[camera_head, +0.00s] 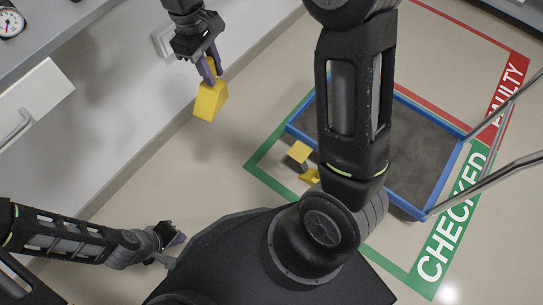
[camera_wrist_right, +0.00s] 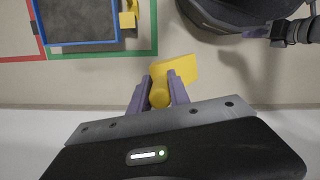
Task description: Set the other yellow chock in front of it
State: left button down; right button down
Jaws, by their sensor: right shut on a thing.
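A yellow chock (camera_head: 210,101) is held in my right gripper (camera_head: 210,72), clear of other things over bare floor. In the right wrist view, the purple fingers of the gripper (camera_wrist_right: 160,88) close on the handle of this chock (camera_wrist_right: 180,70). The other yellow chock (camera_head: 299,154) is on the floor against the blue-edged grey platform (camera_head: 296,133); my arm hides part of the platform. This chock also shows beside the platform in the right wrist view (camera_wrist_right: 128,20). My left gripper (camera_head: 178,239) is low at the left, away from both chocks; its finger gap is unclear.
A green floor outline marked CHECKED (camera_head: 452,225) surrounds the platform. A red outline marked FAULTY (camera_head: 510,85) lies beyond it. Metal rails (camera_head: 500,172) rise at the right. A white cabinet (camera_head: 45,100) and wall border the left. Floor between wall and green outline is clear.

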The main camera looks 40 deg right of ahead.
jog(key=d+f+n+t, duration=0.1)
jog(key=d+f+n, duration=0.6)
jog(key=f, duration=0.4)
jog(key=d+f+n+t+h+b, duration=0.1)
jog(key=d+f+n, duration=0.7)
jog(key=d+f, duration=0.2)
jog(key=shift+w+f+n, duration=0.25)
jog(key=shift+f+n, duration=0.05)
jog(key=shift+f, duration=0.5)
jog(key=shift+d, duration=0.1)
notch_tip(320, 180, down, 24)
jog(key=b, duration=1.1)
jog(key=shift+r, duration=0.1)
notch_tip(320, 180, down, 4)
jog(key=shift+f+b, duration=0.1)
jog(key=shift+b, duration=0.95)
